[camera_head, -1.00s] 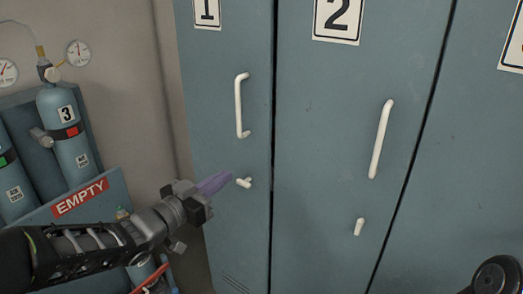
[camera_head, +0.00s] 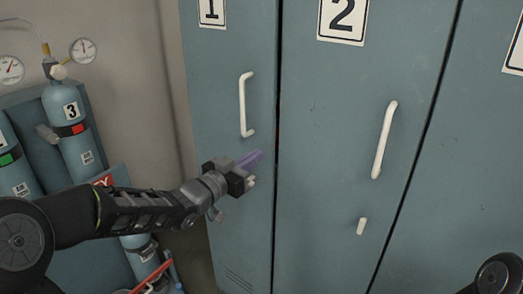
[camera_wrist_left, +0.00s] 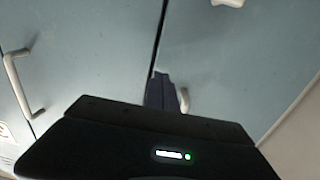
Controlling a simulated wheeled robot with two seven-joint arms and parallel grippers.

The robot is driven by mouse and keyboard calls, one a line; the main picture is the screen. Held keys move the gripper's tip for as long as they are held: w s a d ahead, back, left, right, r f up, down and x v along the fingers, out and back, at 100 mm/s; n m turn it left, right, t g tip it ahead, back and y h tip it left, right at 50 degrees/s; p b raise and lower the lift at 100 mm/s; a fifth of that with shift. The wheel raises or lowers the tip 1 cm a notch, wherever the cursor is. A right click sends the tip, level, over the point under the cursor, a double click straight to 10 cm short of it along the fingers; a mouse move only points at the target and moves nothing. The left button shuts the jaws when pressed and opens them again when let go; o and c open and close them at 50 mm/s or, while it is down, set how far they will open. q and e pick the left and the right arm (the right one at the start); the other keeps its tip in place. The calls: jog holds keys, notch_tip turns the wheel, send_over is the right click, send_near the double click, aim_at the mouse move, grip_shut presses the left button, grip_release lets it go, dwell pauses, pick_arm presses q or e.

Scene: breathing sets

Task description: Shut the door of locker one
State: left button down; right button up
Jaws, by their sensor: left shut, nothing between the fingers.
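The locker one door (camera_head: 225,100) is grey-blue and marked "1", with a long white handle (camera_head: 243,105). It looks about flush with locker two, with a narrow dark gap between them. My left gripper (camera_head: 256,157) is shut and empty, in front of this door, below the handle and near the gap. Its fingers also show in the left wrist view (camera_wrist_left: 163,90), beside a pale fitting (camera_wrist_left: 184,100); I cannot tell if they touch. The small white latch (camera_head: 251,181) is mostly hidden behind my gripper. My right gripper is not in view.
The locker two door (camera_head: 330,150), with its white handle (camera_head: 384,140) and small latch (camera_head: 361,226), stands to the right. Gas cylinders (camera_head: 68,130) in a rack with gauges are at the left, behind my left arm.

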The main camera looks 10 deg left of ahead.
aim_at(270, 146)
pick_arm(q)
jog(key=shift+x, duration=1.75)
jog(key=shift+b+x, duration=0.45)
jog(key=shift+x, duration=0.5)
jog(key=shift+d+r, duration=0.1)
jog(key=shift+r, duration=0.15)
